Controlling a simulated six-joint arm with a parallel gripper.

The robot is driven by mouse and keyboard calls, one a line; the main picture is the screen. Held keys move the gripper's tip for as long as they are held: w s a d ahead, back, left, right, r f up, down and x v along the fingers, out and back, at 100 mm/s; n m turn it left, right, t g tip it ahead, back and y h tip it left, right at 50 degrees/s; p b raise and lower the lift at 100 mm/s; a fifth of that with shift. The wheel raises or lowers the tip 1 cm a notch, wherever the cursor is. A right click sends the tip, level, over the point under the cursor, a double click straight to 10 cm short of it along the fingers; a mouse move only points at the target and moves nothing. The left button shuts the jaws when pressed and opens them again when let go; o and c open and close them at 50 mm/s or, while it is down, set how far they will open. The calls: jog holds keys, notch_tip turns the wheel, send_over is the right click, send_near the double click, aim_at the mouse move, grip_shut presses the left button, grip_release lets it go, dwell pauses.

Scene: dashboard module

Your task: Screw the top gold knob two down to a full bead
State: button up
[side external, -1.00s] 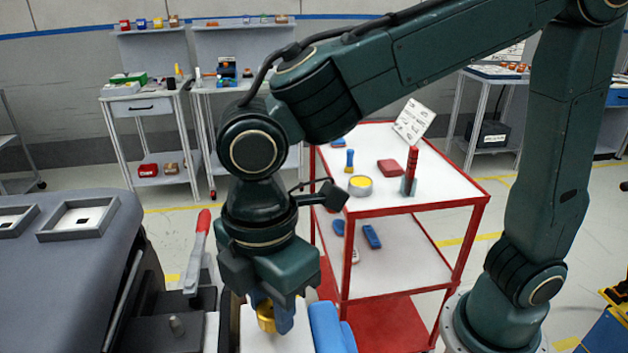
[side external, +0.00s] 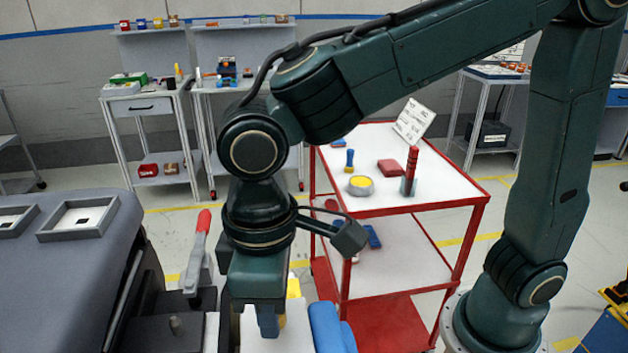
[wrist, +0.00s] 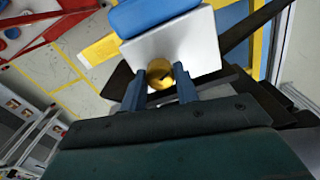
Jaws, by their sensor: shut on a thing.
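My gripper (wrist: 161,84) points down with its two blue fingers shut on a round gold knob (wrist: 160,72), one finger on each side of it. The knob sits at the white block (wrist: 190,45); whether it touches the block's face cannot be told. In the side external view my gripper (side external: 272,322) is low at the bottom centre, and only a sliver of the knob (side external: 282,321) shows beside the finger. The knob's lower end and any thread are hidden. I cannot make out a bead.
A blue padded piece (side external: 328,328) stands close to the right of the gripper. A red-handled clamp (side external: 200,240) stands to the left, beside the dark dashboard (side external: 60,270). A red cart (side external: 440,200) with loose items stands behind.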

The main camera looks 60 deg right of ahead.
jog(key=shift+m, duration=0.3)
jog(key=o, duration=1)
notch_tip(320, 180, up, 14)
jog(key=shift+f, duration=0.1)
dwell(0.4)
jog(key=d+f+m+t+y, duration=0.1)
jog(key=d+f+m+t, duration=0.15)
jog(key=d, duration=1.35)
jog(key=s+d+f+m+t, duration=0.1)
jog(key=s+d+f, duration=0.1)
jog(key=d, duration=0.1)
jog(key=s+d+f+m+t, duration=0.1)
jog(key=s+d+f, duration=0.1)
jog(key=d, duration=0.1)
jog(key=s+d+f+m+t+h, duration=0.1)
jog(key=s+d+f, duration=0.1)
jog(key=d, duration=0.2)
jog(key=shift+s+m, duration=0.35)
jog(key=shift+s, duration=0.05)
